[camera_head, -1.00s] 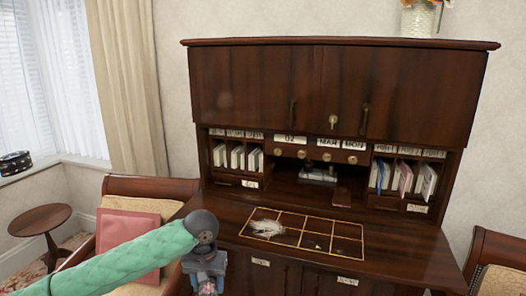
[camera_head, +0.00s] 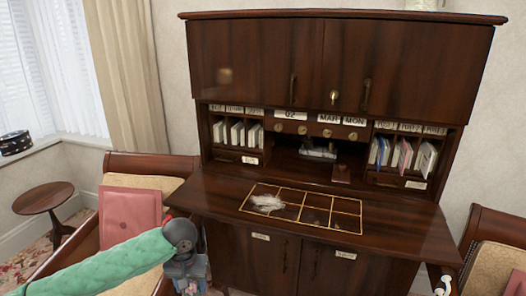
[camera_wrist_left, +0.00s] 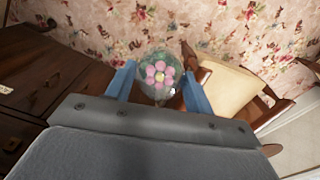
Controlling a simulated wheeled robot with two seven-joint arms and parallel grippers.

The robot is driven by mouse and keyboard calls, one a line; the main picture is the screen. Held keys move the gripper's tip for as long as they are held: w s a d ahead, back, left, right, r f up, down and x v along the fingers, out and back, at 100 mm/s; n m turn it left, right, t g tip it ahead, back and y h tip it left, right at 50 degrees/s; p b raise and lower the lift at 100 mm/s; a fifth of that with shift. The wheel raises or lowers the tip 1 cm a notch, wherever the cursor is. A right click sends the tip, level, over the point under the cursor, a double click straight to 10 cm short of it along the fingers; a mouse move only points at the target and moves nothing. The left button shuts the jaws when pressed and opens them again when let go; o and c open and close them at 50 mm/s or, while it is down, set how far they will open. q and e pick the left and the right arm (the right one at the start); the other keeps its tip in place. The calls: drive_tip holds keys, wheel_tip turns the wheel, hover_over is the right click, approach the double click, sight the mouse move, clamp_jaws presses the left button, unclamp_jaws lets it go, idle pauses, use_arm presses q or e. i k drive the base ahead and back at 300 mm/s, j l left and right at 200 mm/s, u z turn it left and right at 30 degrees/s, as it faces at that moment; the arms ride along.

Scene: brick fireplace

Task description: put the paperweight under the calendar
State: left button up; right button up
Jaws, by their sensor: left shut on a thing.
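The paperweight (camera_wrist_left: 158,77) is a clear round glass piece with a pink flower inside. My left gripper (camera_wrist_left: 160,88) is shut on it, with a blue finger on each side. In the head view this gripper (camera_head: 190,283) is low, in front of the desk's left end, and the paperweight is mostly hidden. The calendar (camera_head: 328,118) is a row of white cards reading 02, MAR and MON, above small round knobs on the desk. Below it is a dark open recess (camera_head: 290,158). My right gripper does not show clearly.
The desk top has a gold-lined grid (camera_head: 285,215) with a white feathery thing (camera_head: 267,203) on it. A grey object (camera_head: 318,151) and a small brown box (camera_head: 341,172) are in the recess.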

sight(285, 173)
drive_tip(key=u, duration=0.6)
drive_tip(key=l+u, duration=0.1)
drive_tip(key=u, duration=1.05)
drive_tip(key=k+l+u, duration=0.1)
drive_tip(key=u, duration=1.65)
drive_tip(key=k+u, duration=0.1)
drive_tip(key=u, duration=1.05)
drive_tip(key=k+j, duration=0.05)
drive_tip(key=j, duration=0.05)
